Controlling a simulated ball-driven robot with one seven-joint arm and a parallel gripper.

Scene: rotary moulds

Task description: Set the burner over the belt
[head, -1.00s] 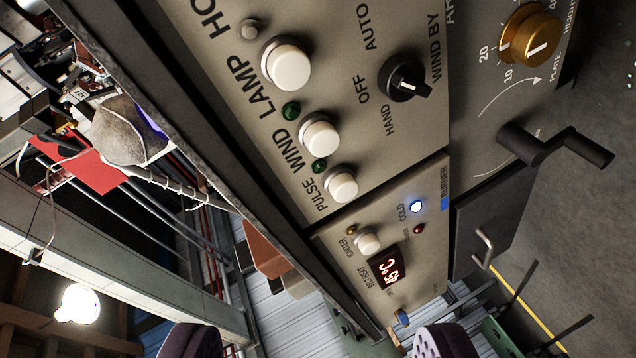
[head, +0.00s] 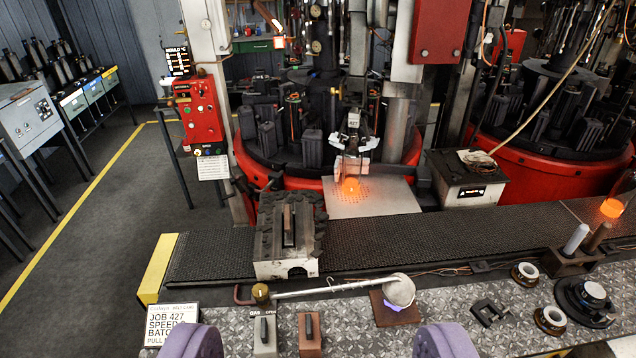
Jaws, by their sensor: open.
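A long thin rod (head: 330,289) with a rounded grey head (head: 399,290) lies along the near bench. A violet-blue glow shows under the head, above a brown-red plate (head: 392,312). It looks like the burner, but I cannot be sure. A brass knob (head: 261,291) is at the rod's left end. The belt (head: 430,240) is a dark mesh strip running left to right beyond the bench. My gripper (head: 320,342) shows as two purple pads, wide apart and empty, at the bottom edge, nearer than the rod.
Grey (head: 264,335) and brown (head: 310,335) handled blocks stand below the rod. A dark ridged block (head: 262,240) sits across the belt's left part. A hot orange piece (head: 350,186) glows at the red mould machine (head: 300,175). Open floor (head: 100,230) lies left.

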